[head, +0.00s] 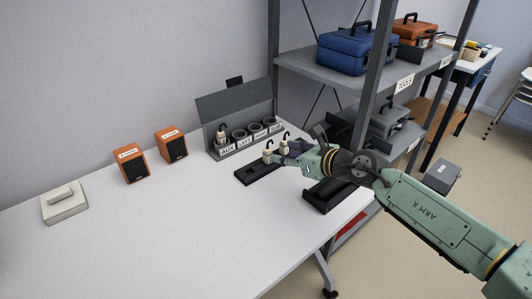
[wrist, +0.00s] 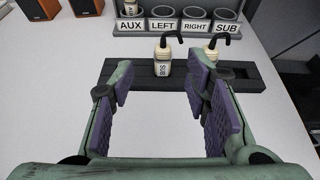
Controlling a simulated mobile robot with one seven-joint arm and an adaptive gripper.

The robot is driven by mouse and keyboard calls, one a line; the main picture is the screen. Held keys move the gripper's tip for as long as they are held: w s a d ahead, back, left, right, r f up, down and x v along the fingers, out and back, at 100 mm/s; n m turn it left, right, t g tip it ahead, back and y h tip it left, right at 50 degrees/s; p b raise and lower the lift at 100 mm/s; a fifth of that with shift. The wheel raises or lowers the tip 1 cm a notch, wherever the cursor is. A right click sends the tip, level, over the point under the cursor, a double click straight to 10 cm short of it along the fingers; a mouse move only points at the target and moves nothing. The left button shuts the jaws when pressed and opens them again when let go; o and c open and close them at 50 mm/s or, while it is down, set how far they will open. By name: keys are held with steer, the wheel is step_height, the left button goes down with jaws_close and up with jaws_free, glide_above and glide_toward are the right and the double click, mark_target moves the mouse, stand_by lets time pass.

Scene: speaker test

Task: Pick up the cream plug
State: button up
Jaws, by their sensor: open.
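Two cream plugs with black hooked cables stand upright in a dark strip holder (head: 247,175). One cream plug (head: 267,153) is the left one; in the wrist view this plug (wrist: 162,62) has a sideways label that I cannot read surely. The other cream plug (head: 284,147) is to its right, and my right finger partly hides it in the wrist view (wrist: 211,51). A third cream plug (head: 221,138) stands in the AUX socket. My gripper (head: 308,160) is open and empty. In the wrist view its fingers (wrist: 157,85) lie on the near side of the holder, apart from the left plug.
The grey socket rack (wrist: 180,27) is labelled AUX, LEFT, RIGHT and SUB. Two orange speakers (head: 130,164) and a pale box (head: 64,203) stand to the left. A dark tray (head: 320,203) and the shelf post (head: 372,70) are close to my arm. The table's front is clear.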

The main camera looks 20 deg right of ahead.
mark_target(270, 150)
steer(key=p+x, duration=0.1)
steer(key=x, duration=0.1)
steer(key=p+x, duration=0.1)
steer(key=x, duration=0.2)
steer(key=p+x, duration=0.1)
steer(key=x, duration=0.2)
steer(key=shift+w+d+f, duration=0.15)
steer(key=shift+w, duration=0.15)
steer(key=shift+c, duration=0.4)
jaws_close()
